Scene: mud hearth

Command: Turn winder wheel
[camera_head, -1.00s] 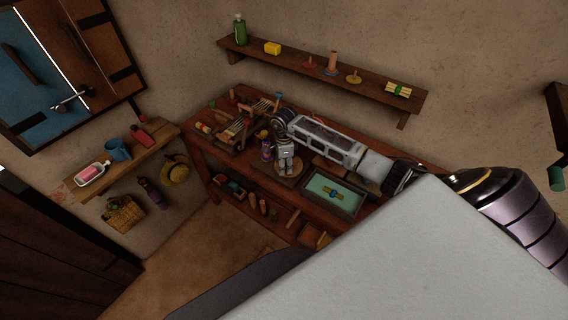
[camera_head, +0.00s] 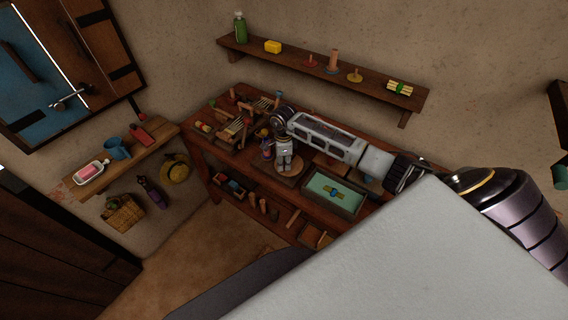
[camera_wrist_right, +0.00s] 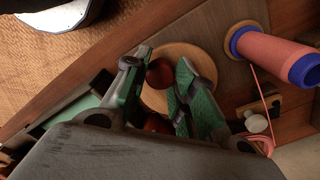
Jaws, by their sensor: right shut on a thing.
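The winder wheel is a pale round wooden disc (camera_wrist_right: 190,51) with a dark red knob (camera_wrist_right: 160,73). In the head view the disc (camera_head: 291,172) lies on the workbench, partly covered by my right gripper (camera_head: 285,163). In the right wrist view my right gripper (camera_wrist_right: 160,68) has its green-padded fingers on either side of the knob, shut on it. A second dark red round part shows lower between the fingers. A pink-red spool (camera_wrist_right: 272,50) with blue ends stands beside the disc, with a thread running down from it. My left gripper is not in view.
The workbench (camera_head: 200,160) holds wooden frames (camera_head: 236,128) at its left and a green-lined tray (camera_head: 336,194) right of the disc. A wall shelf (camera_head: 310,74) with small items runs behind. A side shelf (camera_head: 105,172) holds a blue mug (camera_head: 118,149).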

